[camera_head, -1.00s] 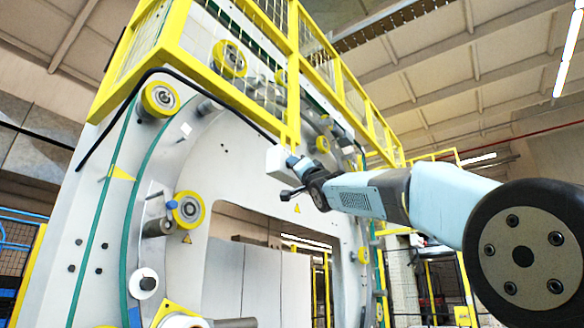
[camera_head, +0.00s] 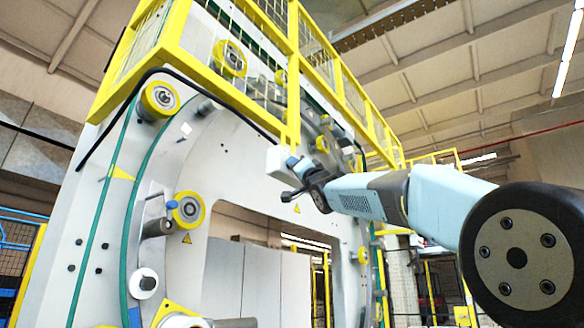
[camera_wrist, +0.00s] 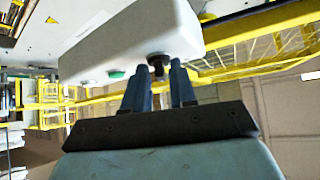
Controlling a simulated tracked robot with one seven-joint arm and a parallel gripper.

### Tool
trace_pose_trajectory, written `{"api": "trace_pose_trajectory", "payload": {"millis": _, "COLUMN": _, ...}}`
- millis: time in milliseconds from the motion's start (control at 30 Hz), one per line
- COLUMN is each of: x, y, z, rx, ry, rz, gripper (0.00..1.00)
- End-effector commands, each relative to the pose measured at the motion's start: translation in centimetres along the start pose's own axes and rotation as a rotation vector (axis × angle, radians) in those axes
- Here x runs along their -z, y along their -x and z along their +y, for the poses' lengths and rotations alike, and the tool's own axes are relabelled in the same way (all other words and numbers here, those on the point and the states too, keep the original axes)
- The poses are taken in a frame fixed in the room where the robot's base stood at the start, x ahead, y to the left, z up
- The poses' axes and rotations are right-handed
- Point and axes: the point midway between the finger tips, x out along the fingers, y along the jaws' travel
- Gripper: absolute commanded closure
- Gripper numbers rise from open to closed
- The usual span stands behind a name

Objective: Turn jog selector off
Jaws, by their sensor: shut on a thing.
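A white control box (camera_wrist: 130,42) fills the upper part of the wrist view. Its edge carries a green button (camera_wrist: 116,73) and a dark selector knob (camera_wrist: 158,66). My gripper (camera_wrist: 166,72) is shut on the dark knob, with its two blue fingers on either side of it. The fingers partly hide the knob, and its set position cannot be told. In the head view the white box (camera_head: 280,159) hangs under the yellow frame, and my gripper (camera_head: 291,163) meets it from the right.
The large pale ring-shaped machine (camera_head: 240,150) stands behind the box, with yellow-rimmed rollers (camera_head: 188,210). A yellow guard railing (camera_head: 292,75) runs above. A black cable (camera_head: 215,97) arcs down toward the box. The machine's central opening is below my arm.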

Motion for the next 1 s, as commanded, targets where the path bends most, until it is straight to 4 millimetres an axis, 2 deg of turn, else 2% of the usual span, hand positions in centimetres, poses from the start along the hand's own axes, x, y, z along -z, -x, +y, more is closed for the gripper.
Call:
{"api": "trace_pose_trajectory", "payload": {"millis": 433, "x": 0.13, "y": -0.14, "z": 1.03, "rx": 0.263, "ry": 0.269, "rz": 0.000, "gripper": 1.00}}
{"api": "trace_pose_trajectory", "payload": {"millis": 900, "x": 0.10, "y": -0.12, "z": 1.10, "rx": 0.307, "ry": 0.312, "rz": -0.002, "gripper": 1.00}}
{"api": "trace_pose_trajectory", "payload": {"millis": 933, "x": 0.10, "y": -0.12, "z": 1.10, "rx": 0.307, "ry": 0.312, "rz": -0.002, "gripper": 0.72}}
{"api": "trace_pose_trajectory", "payload": {"millis": 1000, "x": 0.10, "y": -0.11, "z": 1.08, "rx": 0.308, "ry": 0.312, "rz": -0.002, "gripper": 0.65}}
